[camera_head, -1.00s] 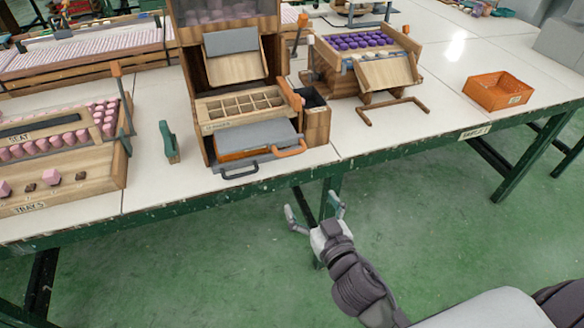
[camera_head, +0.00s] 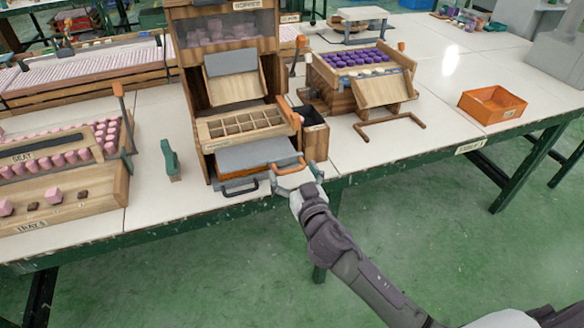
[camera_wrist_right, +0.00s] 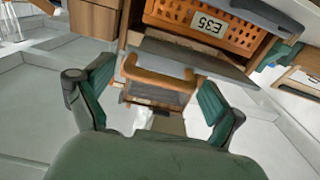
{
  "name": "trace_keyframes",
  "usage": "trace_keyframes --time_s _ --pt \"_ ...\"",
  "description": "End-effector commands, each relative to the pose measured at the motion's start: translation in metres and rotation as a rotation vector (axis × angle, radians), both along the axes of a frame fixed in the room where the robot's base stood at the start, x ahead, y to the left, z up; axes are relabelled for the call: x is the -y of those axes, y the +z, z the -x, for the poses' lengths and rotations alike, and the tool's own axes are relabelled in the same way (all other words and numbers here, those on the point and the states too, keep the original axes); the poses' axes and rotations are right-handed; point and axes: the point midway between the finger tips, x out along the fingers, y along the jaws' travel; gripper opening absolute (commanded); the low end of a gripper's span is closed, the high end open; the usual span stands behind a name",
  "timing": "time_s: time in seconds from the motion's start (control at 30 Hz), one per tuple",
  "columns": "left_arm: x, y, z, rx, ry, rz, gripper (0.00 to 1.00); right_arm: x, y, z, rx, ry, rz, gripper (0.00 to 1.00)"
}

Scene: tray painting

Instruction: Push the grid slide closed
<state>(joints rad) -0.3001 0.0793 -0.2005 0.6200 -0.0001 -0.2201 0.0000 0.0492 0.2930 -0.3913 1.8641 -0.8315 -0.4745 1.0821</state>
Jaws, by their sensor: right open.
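The wooden grid (camera_head: 240,125), with rows of square compartments, sits at the front of the wooden hopper stand (camera_head: 190,85). Below it a grey plate (camera_head: 255,154) sticks out toward the table's front edge. An orange-brown handle (camera_head: 287,167) is at its right front, and a dark handle (camera_head: 240,189) is lower left. My right gripper (camera_head: 297,178) is at the orange-brown handle. In the right wrist view its green fingers (camera_wrist_right: 156,82) are open, one on each side of that handle (camera_wrist_right: 150,77). Whether they touch it is unclear. My left gripper is out of view.
A dark open bin (camera_head: 312,117) stands right of the grid. A green upright piece (camera_head: 170,160) stands left of the stand. An orange crate (camera_head: 492,104) is far right. The table's green front edge (camera_head: 400,165) runs below my right gripper.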

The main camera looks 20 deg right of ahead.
Motion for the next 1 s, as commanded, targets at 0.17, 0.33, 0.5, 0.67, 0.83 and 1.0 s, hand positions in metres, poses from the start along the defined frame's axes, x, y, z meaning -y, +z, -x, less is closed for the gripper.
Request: trace_keyframes --time_s 0.17,0.33,0.5,0.67,0.83,1.0 --pt "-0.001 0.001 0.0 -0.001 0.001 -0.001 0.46 0.0 0.0 -0.008 0.0 0.001 0.001 0.94" --pt "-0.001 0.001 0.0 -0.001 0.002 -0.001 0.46 0.0 0.0 -0.008 0.0 0.0 0.001 0.94" --pt "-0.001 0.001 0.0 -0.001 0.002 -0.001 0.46 0.0 0.0 -0.008 0.0 0.0 0.001 0.75" --pt "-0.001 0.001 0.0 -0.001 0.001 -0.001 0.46 0.0 0.0 -0.008 0.0 -0.001 0.001 0.49" --pt "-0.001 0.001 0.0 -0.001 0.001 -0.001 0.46 0.0 0.0 -0.008 0.0 -0.001 0.002 0.21" --pt "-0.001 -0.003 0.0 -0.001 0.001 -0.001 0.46 0.001 -0.001 -0.021 0.002 -0.004 0.002 0.21"
